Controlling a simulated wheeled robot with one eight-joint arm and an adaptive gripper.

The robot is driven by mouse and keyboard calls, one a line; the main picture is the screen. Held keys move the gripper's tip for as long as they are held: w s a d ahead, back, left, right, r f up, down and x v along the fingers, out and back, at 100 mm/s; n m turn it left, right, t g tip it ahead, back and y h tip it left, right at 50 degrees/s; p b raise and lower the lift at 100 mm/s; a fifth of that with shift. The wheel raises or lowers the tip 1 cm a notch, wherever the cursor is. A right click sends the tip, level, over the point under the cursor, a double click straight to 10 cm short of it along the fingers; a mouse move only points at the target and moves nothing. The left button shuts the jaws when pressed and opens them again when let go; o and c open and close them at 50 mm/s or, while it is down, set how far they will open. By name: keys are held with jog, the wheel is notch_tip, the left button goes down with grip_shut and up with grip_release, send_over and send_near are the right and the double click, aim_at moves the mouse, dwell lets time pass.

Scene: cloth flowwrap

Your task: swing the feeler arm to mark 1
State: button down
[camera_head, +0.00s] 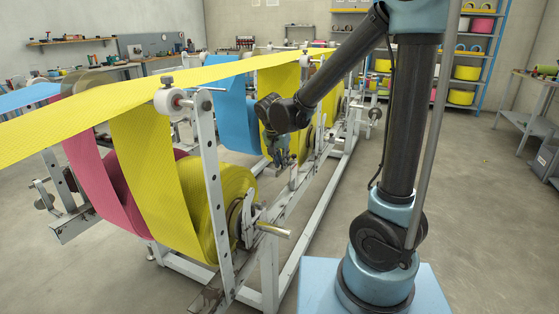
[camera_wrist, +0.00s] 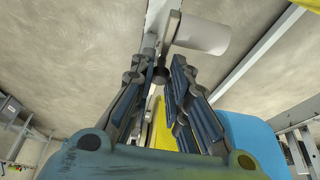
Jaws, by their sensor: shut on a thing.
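My gripper (camera_head: 281,155) is low beside the frame's near rail, at the far side of the front roll in the head view. In the wrist view, my gripper (camera_wrist: 158,95) has its blue-padded fingers on either side of a small dark round knob (camera_wrist: 160,75). It is shut on this knob, which appears to belong to the feeler arm. A grey bar (camera_wrist: 168,32) with a pale roller (camera_wrist: 201,35) shows just beyond the fingertips; I take this to be the feeler arm. Mark 1 cannot be made out in either view.
A large yellow roll (camera_head: 230,205) and a pink roll (camera_head: 110,185) sit on the white metal frame (camera_head: 215,200). A blue web (camera_head: 232,110) and a yellow web (camera_head: 150,90) run over its rollers. The floor (camera_head: 480,220) to the right is clear.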

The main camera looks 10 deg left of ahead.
jog(key=shift+s+f, duration=0.15)
dwell(0.3)
jog(key=c, duration=1.5)
grip_release()
jog(key=shift+a, duration=0.1)
jog(key=v, duration=1.2)
